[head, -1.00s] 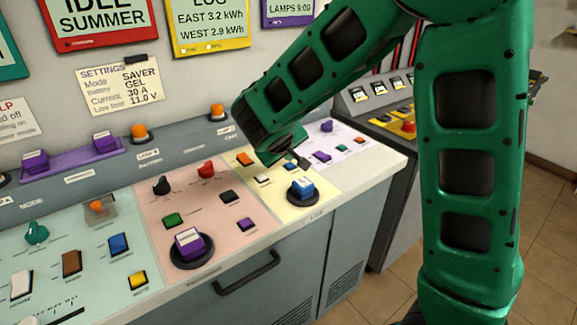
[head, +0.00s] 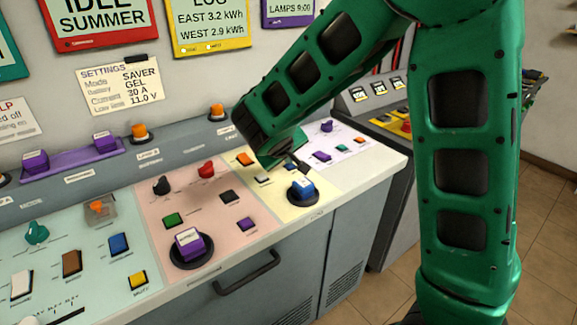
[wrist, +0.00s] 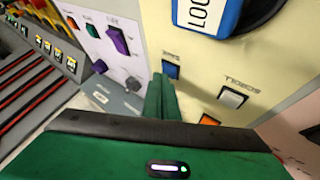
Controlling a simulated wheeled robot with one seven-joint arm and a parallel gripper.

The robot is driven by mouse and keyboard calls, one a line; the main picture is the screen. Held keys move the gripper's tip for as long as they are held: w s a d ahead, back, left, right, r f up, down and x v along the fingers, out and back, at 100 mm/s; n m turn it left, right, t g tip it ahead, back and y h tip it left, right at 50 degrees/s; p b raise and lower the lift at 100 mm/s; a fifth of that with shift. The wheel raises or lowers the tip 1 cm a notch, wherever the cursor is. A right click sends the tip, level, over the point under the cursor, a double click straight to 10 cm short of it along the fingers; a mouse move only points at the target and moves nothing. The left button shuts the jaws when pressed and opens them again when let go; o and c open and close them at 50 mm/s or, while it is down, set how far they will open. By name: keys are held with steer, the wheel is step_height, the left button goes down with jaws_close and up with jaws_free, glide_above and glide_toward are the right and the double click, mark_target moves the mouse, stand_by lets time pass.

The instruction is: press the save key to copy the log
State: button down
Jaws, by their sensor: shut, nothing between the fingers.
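My gripper (head: 305,170) is shut and empty, pointing down over the yellow panel (head: 325,178). In the wrist view its green fingers (wrist: 160,90) end right beside a small blue key (wrist: 171,70). A short label by that key appears to read SAVE, upside down. I cannot tell whether the fingertips touch the key. A large blue knob marked LOG (wrist: 208,14) is on the same panel.
The LOG knob (head: 302,190) stands close to my fingertips in the head view. A pink panel (head: 190,198) with several keys lies to the left, a pale panel (head: 350,147) to the right. A yellow-framed log display (head: 208,25) hangs on the wall.

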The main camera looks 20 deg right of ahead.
mark_target(289, 167)
steer(key=shift+f, duration=0.25)
stand_by(0.4)
steer(key=shift+r, duration=0.9)
steer(key=shift+r, duration=2.5)
